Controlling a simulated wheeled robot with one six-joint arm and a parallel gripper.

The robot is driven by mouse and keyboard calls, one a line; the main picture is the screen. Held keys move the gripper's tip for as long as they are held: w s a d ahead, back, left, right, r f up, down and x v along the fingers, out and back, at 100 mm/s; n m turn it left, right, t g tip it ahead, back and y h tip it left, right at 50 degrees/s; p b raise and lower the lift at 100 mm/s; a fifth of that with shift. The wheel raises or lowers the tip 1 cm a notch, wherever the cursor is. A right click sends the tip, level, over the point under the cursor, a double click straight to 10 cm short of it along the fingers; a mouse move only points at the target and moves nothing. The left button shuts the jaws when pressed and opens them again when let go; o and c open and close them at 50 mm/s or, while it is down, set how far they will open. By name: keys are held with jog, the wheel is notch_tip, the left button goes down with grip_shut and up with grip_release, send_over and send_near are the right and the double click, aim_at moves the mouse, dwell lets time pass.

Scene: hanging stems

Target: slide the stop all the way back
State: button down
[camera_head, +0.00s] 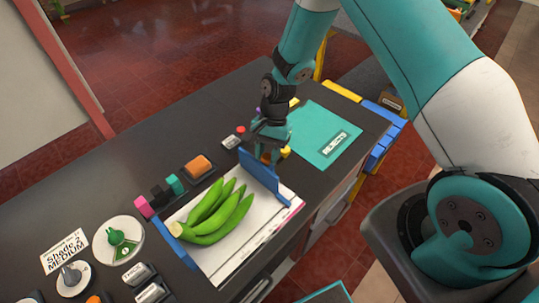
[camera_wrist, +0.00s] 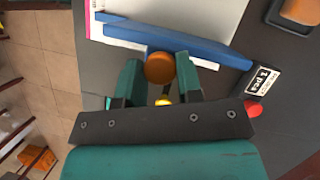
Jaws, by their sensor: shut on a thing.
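The stop is a blue upright bar (camera_head: 258,174) across the right end of a white board (camera_head: 247,244); in the wrist view it shows as a long blue bar (camera_wrist: 180,40). An orange round knob (camera_wrist: 159,67) is at its near side in the wrist view. My gripper (camera_wrist: 158,74) is shut on this knob, with one teal finger on each side. In the head view my gripper (camera_head: 267,146) is just behind the stop and partly hides the knob.
A second blue bar (camera_head: 175,245) edges the board's left end. A red button (camera_head: 241,129), a small labelled block (camera_head: 231,141) and an orange piece on a dark base (camera_head: 199,166) stand close behind the board. A teal mat (camera_head: 312,122) lies right of my gripper.

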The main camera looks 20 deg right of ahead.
jog(key=c, duration=1.1)
grip_release()
jog(key=b+v, duration=0.4)
jog(key=v, duration=1.3)
jog(key=shift+r, duration=0.2)
jog(key=s+a+r+n+t+b, duration=0.1)
jog(key=s+a+r+n, duration=0.1)
jog(key=s+n, duration=0.3)
jog(key=s+a+r+n+t+b, duration=0.1)
jog(key=s+n, duration=0.4)
jog(key=s, duration=0.6)
jog(key=s+a+r+n+t+y+b, duration=0.1)
jog(key=s+a+r+n+b, duration=0.1)
jog(key=s+a+n, duration=0.3)
jog(key=shift+s+a+r+n, duration=0.1)
jog(key=shift+s+r+n, duration=0.15)
jog(key=shift+s, duration=0.45)
jog(key=shift+s+a+r+n, duration=0.15)
jog(key=shift+s+r, duration=0.2)
jog(key=shift+s, duration=0.3)
jog(key=shift+s+a+r+n, duration=0.1)
jog(key=shift+s+r+n, duration=0.15)
jog(key=shift+s, duration=0.45)
